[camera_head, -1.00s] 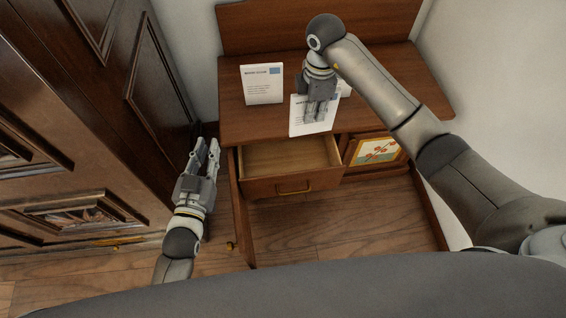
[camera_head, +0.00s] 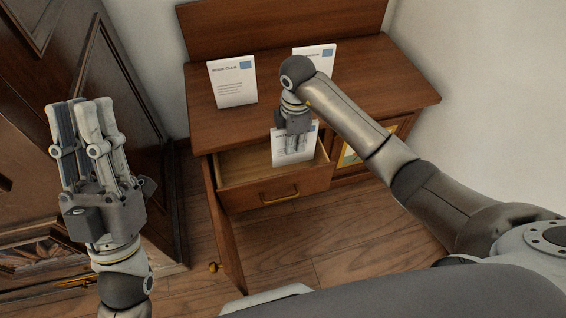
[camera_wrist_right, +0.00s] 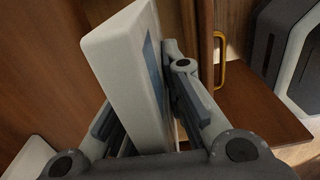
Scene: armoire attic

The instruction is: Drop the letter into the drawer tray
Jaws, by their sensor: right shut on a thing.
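The letter (camera_head: 284,158) is a white card with a blue patch and print. My right gripper (camera_head: 294,146) is shut on its upper part and holds it upright over the drawer tray (camera_head: 239,168). In the right wrist view the letter (camera_wrist_right: 122,60) stands between the two fingers, slightly tilted in the picture. The drawer is pulled out, with a brass handle on its front. The letter's lower edge shows against the drawer's inside; I cannot tell whether it touches the bottom. My left gripper (camera_head: 85,130) is raised at the left, open and empty, away from the desk.
Two other white cards stand on the desk top (camera_head: 390,85): a "BOOK CLUB" card (camera_head: 232,85) at left and another card (camera_head: 318,57) behind my right arm. A dark wooden armoire (camera_head: 125,100) is at the left. A picture panel is right of the drawer.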

